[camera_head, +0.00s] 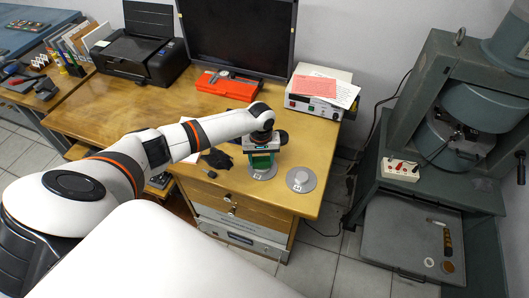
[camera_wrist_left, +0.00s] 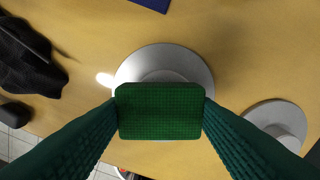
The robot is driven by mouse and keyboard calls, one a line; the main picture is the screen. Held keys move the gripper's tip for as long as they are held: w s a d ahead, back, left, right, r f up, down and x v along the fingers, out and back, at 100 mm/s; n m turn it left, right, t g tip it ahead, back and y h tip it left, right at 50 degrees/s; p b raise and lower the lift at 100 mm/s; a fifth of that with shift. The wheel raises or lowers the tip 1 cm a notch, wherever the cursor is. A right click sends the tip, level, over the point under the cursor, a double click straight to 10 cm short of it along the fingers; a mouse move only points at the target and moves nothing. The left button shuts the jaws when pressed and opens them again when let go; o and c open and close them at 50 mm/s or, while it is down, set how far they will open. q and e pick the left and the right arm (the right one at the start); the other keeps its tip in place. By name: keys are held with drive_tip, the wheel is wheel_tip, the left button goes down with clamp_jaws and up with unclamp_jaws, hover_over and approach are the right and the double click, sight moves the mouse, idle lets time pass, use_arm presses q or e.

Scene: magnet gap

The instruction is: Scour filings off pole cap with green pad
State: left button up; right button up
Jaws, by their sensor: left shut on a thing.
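My left gripper (camera_head: 262,155) is shut on the green pad (camera_head: 261,162) above the front right of the wooden desk. In the left wrist view the pad (camera_wrist_left: 160,112) sits flat between the two green fingers. Under it is a grey, round pole cap (camera_head: 262,174), which also shows behind the pad in the left wrist view (camera_wrist_left: 160,57). The pad hides its middle, and I cannot tell whether they touch. A second pole cap (camera_head: 301,180) with a raised centre lies to the right on the desk. No filings are clearly visible. My right gripper is not in view.
A black cloth (camera_head: 217,159) lies left of the pad. A red case (camera_head: 228,86), a monitor (camera_head: 240,35) and a power supply (camera_head: 314,106) stand at the back. The large magnet stand (camera_head: 455,125) is at the right. The desk's right edge is close to the second cap.

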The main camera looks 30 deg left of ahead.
use_arm(q)
drive_tip(key=shift+s+a, duration=0.2)
drive_tip(key=shift+a, duration=0.05)
drive_tip(key=shift+w+d, duration=0.1)
drive_tip(key=shift+d, duration=0.05)
drive_tip(key=shift+w+d, duration=0.5)
drive_tip(key=shift+d, duration=0.15)
drive_tip(key=shift+a, duration=0.1)
drive_tip(key=shift+s+a+p, duration=0.25)
drive_tip(key=shift+a+p, duration=0.05)
drive_tip(key=shift+p, duration=0.25)
drive_tip(key=shift+s+a, duration=0.35)
drive_tip(key=shift+d, duration=0.1)
